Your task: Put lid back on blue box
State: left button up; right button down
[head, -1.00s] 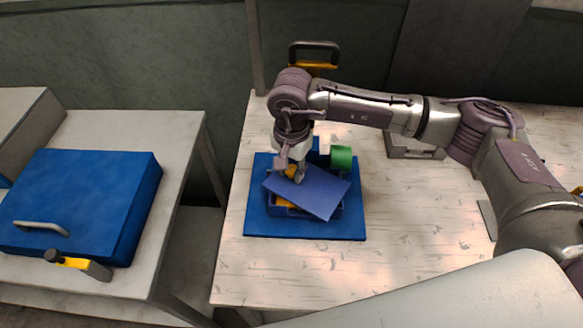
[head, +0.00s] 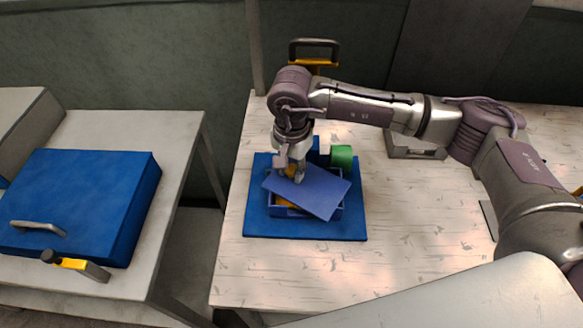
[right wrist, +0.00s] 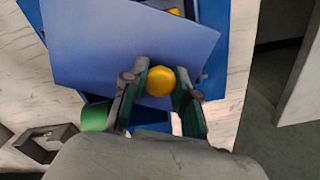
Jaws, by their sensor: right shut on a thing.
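The blue lid (head: 318,192) lies askew over the open blue box (head: 278,210), turned relative to it, with the box's front and left rim showing. In the right wrist view, the lid (right wrist: 125,40) has a round yellow knob (right wrist: 160,81) near its edge. My right gripper (head: 291,176) is over the lid's upper left part. In the right wrist view its fingers (right wrist: 160,92) are shut on the knob. Whether the lid touches the rim all round cannot be told. My left gripper is not in view.
The box stands on a blue mat (head: 258,228) on the pale table (head: 400,245). A green cylinder (head: 342,157) stands close behind the lid. A grey metal part (head: 415,148) lies farther right. A large blue case (head: 85,200) rests on the left bench. The table's front is clear.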

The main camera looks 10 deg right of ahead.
jog(key=shift+c, duration=1.6)
grip_release()
jog(key=shift+r+p, duration=1.1)
jog(key=shift+r, duration=2.45)
grip_shut()
